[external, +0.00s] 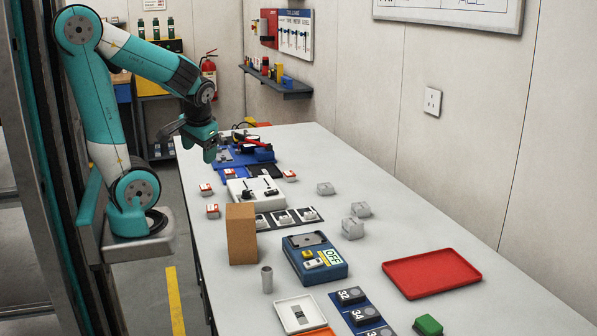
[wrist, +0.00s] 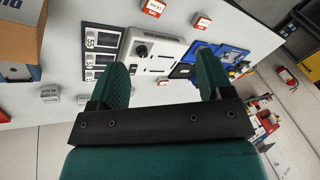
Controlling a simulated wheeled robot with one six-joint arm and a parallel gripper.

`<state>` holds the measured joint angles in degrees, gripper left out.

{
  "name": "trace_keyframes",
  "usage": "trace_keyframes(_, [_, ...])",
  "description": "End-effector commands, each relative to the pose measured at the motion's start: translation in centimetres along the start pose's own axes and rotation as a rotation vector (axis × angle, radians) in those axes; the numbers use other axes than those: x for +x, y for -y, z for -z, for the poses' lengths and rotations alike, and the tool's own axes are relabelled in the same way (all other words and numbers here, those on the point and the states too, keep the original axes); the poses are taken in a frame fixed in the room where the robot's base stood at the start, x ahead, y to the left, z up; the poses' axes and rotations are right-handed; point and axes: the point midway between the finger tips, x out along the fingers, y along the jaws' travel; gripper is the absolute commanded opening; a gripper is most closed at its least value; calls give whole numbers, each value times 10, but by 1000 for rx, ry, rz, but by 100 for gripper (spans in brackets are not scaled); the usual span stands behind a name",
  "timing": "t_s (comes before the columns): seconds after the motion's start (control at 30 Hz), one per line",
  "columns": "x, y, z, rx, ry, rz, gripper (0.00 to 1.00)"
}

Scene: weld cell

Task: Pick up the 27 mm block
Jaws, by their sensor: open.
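I cannot read a 27 mm label on any block. Small red-and-white labelled blocks, such as one block (external: 212,210) at the near left edge and another (external: 290,175) beyond the white device, stand on the table. Similar blocks show in the wrist view, one at the top (wrist: 202,20) and one between my fingers (wrist: 163,81). Plain grey blocks (external: 361,209) stand further right; grey blocks (wrist: 50,92) also show at the left of the wrist view. My gripper (external: 209,155) is open and empty, raised above the far left part of the table; its fingers (wrist: 163,75) are spread wide.
A white device (external: 255,192) with a black knob, a blue tray (external: 245,157) and a dark mat with several labelled pieces (external: 284,218) crowd the left side. A brown box (external: 241,235) stands upright nearby. A blue tester (external: 315,260) and red tray (external: 431,272) are nearer; table between is clear.

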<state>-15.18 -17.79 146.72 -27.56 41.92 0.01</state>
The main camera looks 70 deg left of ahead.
Motion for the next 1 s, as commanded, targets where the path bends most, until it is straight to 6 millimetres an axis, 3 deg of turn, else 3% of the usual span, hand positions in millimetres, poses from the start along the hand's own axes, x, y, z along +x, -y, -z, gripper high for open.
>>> trace_keyframes(0.77, [-1,-1,2,-3,-1,0,78])
trace_keyframes(0.87, [-5,-5,22,-30,-4,4,78])
trace_keyframes(0.97, [-13,-16,64,-98,-8,13,78])
trace_keyframes(1.0, [-16,-23,86,-137,-12,18,78])
